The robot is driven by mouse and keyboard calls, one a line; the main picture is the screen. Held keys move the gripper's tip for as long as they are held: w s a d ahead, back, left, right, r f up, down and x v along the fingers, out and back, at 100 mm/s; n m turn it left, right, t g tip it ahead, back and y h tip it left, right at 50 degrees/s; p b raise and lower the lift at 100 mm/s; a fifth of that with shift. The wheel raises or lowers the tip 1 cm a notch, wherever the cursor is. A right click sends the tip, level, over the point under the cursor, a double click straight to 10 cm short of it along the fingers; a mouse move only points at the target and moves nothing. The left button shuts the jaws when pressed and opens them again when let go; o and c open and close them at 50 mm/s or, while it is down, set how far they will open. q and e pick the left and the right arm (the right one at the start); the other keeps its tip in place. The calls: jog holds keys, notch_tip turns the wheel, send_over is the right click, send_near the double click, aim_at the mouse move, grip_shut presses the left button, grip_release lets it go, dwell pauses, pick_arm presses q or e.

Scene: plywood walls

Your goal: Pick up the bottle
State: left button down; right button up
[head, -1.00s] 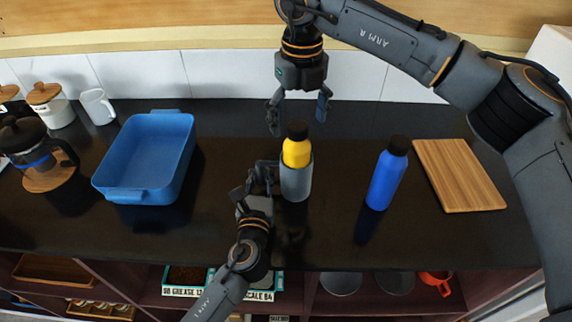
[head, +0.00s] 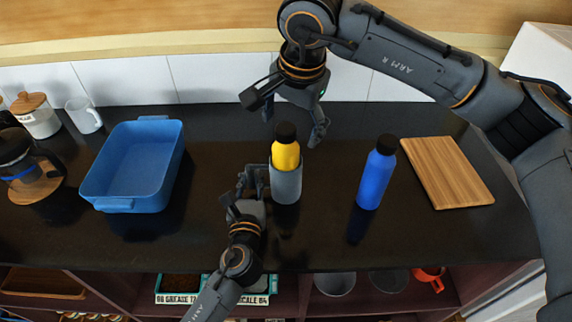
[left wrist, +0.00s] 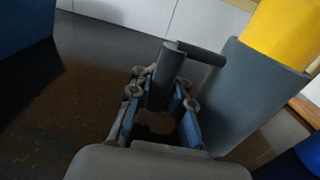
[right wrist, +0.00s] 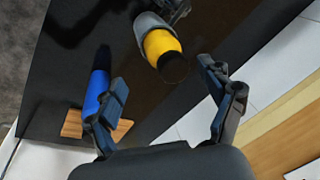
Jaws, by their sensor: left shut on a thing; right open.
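A yellow bottle (head: 286,156) with a black cap stands upright in a grey holder (head: 286,185) on the dark counter; its lower part is hidden inside. My left gripper (head: 256,178) is shut on the holder's left side. The left wrist view shows the holder (left wrist: 245,95) and the yellow bottle (left wrist: 285,32) close by. My right gripper (head: 294,120) is open and empty, just above and behind the bottle's cap. The right wrist view shows the yellow bottle (right wrist: 160,45) beyond and between its fingers. A blue bottle (head: 376,178) with a black cap stands apart to the right.
A blue tray (head: 106,190) lies to the left. A wooden board (head: 450,175) lies at the right. A French press (head: 28,165), a white mug (head: 84,114) and a lidded jar (head: 36,118) stand at the far left. The counter between the two bottles is clear.

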aim_at(286, 147)
jog(key=f+n, duration=0.1)
jog(key=n, duration=0.2)
jog(key=f+n, duration=0.2)
jog(key=n, duration=0.2)
jog(key=f+n+t, duration=0.1)
jog(key=n, duration=0.2)
jog(key=shift+w+a+f+n+y, duration=0.2)
jog(key=shift+w+f+n+y, duration=0.05)
jog(key=shift+f+n+y, duration=0.05)
jog(key=shift+w+d+x, duration=0.1)
jog(key=shift+w+x, duration=0.1)
jog(key=shift+x, duration=0.8)
jog(key=shift+w+d+x, duration=0.1)
jog(key=shift+w+x, duration=0.1)
jog(key=shift+x, duration=0.75)
jog(key=shift+w+d+x, duration=0.1)
jog(key=shift+w+x, duration=0.1)
jog(key=shift+x, duration=0.8)
jog(key=shift+r, duration=0.2)
jog(key=shift+c, duration=0.4)
grip_shut()
